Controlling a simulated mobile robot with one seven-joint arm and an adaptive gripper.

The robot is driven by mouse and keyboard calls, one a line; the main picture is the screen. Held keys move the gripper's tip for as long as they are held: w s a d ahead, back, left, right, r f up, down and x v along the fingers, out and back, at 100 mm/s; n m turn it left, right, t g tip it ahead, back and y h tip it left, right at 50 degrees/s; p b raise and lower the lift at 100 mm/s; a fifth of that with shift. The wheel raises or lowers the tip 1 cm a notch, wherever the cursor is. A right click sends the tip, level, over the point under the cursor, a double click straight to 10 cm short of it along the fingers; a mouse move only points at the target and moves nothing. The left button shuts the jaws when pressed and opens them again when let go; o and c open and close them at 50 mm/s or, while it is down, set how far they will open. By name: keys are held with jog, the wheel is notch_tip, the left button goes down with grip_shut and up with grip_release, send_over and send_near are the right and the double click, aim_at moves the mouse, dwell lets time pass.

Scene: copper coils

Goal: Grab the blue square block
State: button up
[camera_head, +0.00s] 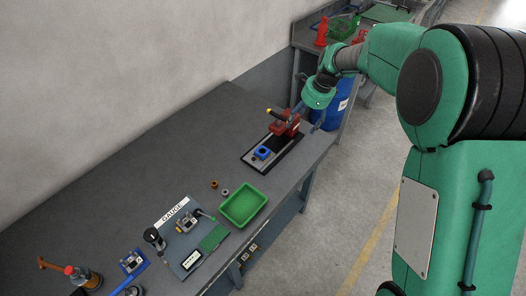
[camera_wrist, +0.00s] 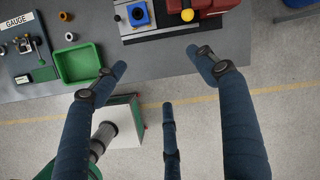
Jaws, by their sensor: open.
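The blue square block (camera_head: 262,152) has a round hole in its middle. It sits on the grey and black base of a red device at the right end of the workbench. In the wrist view the blue square block (camera_wrist: 138,13) is at the top, left of centre, beyond the fingertips. My gripper (camera_head: 312,117) is above the right end of the bench, to the right of the block and higher. In the wrist view my gripper (camera_wrist: 160,72) shows three dark fingers spread apart, with nothing between them.
The red device (camera_head: 285,125) stands right behind the block, with a yellow knob (camera_wrist: 187,15). A green tray (camera_head: 243,204), small rings and a gauge board (camera_head: 185,236) lie to the left. A blue barrel (camera_head: 340,102) stands beyond the bench end. Open floor lies in front.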

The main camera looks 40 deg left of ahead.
jog(key=s+a+f+m+g+p, duration=0.1)
jog(key=s+a+f+m, duration=0.1)
jog(key=a+f, duration=0.8)
jog(key=shift+s+a+p, duration=0.3)
jog(key=shift+s+a, duration=0.35)
jog(key=shift+s, duration=0.25)
send_over(263, 150)
jog(key=d, duration=0.2)
jog(key=shift+w+a+f, duration=0.1)
jog(key=shift+f, duration=1.95)
jog(key=shift+w+a+f, duration=0.1)
jog(key=shift+f, duration=1.95)
jog(key=shift+x, duration=2.6)
jog(key=c, duration=1.8)
